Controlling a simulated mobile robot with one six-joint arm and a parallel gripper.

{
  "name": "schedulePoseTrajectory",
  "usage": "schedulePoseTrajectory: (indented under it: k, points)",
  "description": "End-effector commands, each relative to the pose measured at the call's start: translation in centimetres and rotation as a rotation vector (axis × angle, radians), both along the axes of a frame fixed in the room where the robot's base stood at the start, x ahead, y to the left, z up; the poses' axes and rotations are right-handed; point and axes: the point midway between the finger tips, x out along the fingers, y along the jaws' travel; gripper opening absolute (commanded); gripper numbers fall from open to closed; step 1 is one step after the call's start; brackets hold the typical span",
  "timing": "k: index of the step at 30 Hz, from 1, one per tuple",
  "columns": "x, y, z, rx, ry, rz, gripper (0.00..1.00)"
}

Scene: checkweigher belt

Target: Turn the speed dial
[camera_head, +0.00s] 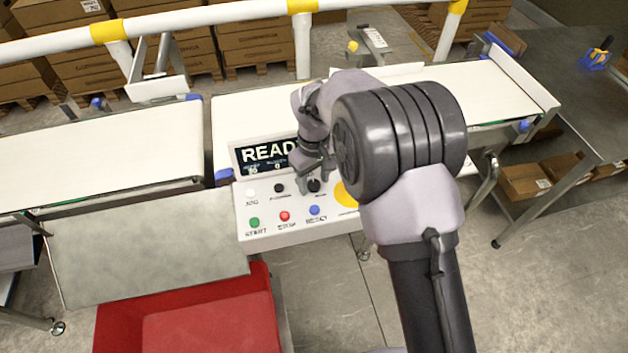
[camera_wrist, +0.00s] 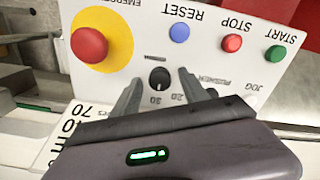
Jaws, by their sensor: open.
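The speed dial, a small black knob (camera_wrist: 159,78) with a light pointer mark and numbers such as 20 and 30 around it, sits on the white control panel (camera_wrist: 125,85). In the head view the dial (camera_head: 314,187) shows just below my gripper (camera_head: 316,180). In the wrist view my gripper (camera_wrist: 160,84) is open, with one finger on each side of the dial. I cannot tell whether the fingers touch it. The dial's printed name is not readable.
A red emergency button (camera_wrist: 89,44) on a yellow disc lies close to one finger. Blue reset (camera_wrist: 179,33), red stop (camera_wrist: 232,43) and green start (camera_wrist: 275,54) buttons line the panel. A second black knob (camera_head: 279,188) is beside the dial. The display (camera_head: 262,153) is partly hidden.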

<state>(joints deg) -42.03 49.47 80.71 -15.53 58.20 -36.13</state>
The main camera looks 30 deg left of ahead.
Motion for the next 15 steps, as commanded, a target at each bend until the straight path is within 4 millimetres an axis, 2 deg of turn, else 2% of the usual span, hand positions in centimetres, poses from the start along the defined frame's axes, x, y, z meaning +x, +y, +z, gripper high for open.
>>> schedulePoseTrajectory:
  k: [3,11,15]
  points:
    - [0.01,0.0,0.05,0.0,0.0,0.0,0.52]
    - [0.01,0.0,0.06,0.0,0.0,0.0,0.01]
    - [0.0,-0.01,0.07,0.0,0.0,-0.001,0.0]
